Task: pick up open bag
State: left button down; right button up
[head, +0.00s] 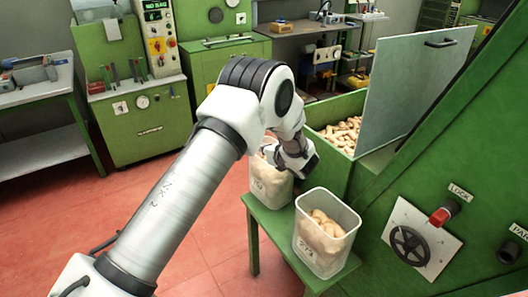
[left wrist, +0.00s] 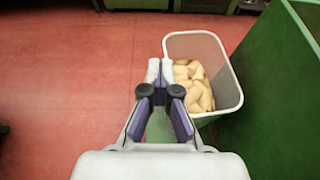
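Two translucent, open-topped bags shaped like bins, both with corks inside, stand on a green bench (head: 283,232). The near bag (head: 322,250) is upright at the bench's front end. The far bag (head: 268,182) is partly hidden by my left arm. My left gripper (head: 290,165) is at the far bag's top. In the left wrist view, the left gripper's fingertips (left wrist: 160,70) are close together at the left rim of a bag (left wrist: 222,60) with corks. I cannot tell whether the rim is between them. My right gripper is not in view.
A green crate (head: 335,108) of corks with a raised grey panel (head: 415,85) stands behind the bench. A green machine with a handwheel (head: 410,245) closes off the right. Red floor (head: 205,205) is open to the left.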

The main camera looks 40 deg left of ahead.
pick_arm(q)
jog(key=c, duration=1.4)
grip_release()
jog(key=shift+w, duration=0.1)
jog(key=o, duration=1)
jog(key=shift+r, duration=0.15)
jog(key=shift+d, duration=0.1)
